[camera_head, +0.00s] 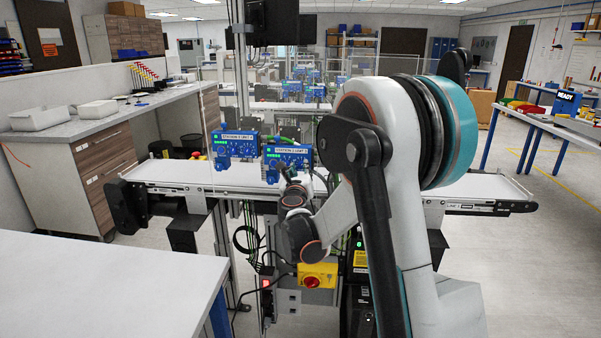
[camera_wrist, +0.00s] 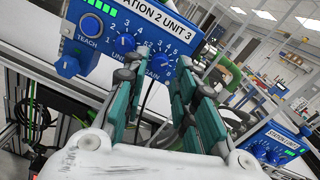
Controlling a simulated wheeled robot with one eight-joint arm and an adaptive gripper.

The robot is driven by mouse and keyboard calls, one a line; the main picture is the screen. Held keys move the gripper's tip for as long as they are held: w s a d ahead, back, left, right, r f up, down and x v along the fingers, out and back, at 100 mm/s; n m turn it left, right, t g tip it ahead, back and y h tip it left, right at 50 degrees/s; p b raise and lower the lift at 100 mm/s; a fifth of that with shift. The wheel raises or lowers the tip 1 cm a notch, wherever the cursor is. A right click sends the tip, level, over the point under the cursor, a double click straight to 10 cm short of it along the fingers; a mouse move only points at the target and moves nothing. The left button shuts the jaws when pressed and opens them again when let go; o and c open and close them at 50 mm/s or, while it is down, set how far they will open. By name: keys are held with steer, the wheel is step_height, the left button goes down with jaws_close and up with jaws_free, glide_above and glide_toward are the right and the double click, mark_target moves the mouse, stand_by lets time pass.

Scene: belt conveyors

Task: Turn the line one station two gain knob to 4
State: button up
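In the wrist view a blue unit (camera_wrist: 95,40) labelled "STATION 2 UNIT 3" fills the upper left. The gain knob's pointer is too small to read surely. My gripper (camera_wrist: 170,72) is open, its green-padded fingers apart on either side of the gain knob in the picture; contact cannot be told. In the head view my gripper (camera_head: 284,174) is at the front of the right blue unit (camera_head: 290,155), largely hidden by my wrist.
Another blue unit (camera_head: 235,146) stands left of it on the white belt conveyor (camera_head: 165,172). A second station unit (camera_wrist: 272,147) shows lower right in the wrist view. A yellow box with a red switch (camera_head: 316,276) sits below the conveyor. A white table (camera_head: 95,290) lies front left.

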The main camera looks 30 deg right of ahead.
mark_target(301, 165)
steer(key=shift+x, duration=1.2)
jaws_close()
steer(key=shift+n, duration=0.5)
steer(key=n, duration=0.2)
steer(key=shift+n, duration=2.4)
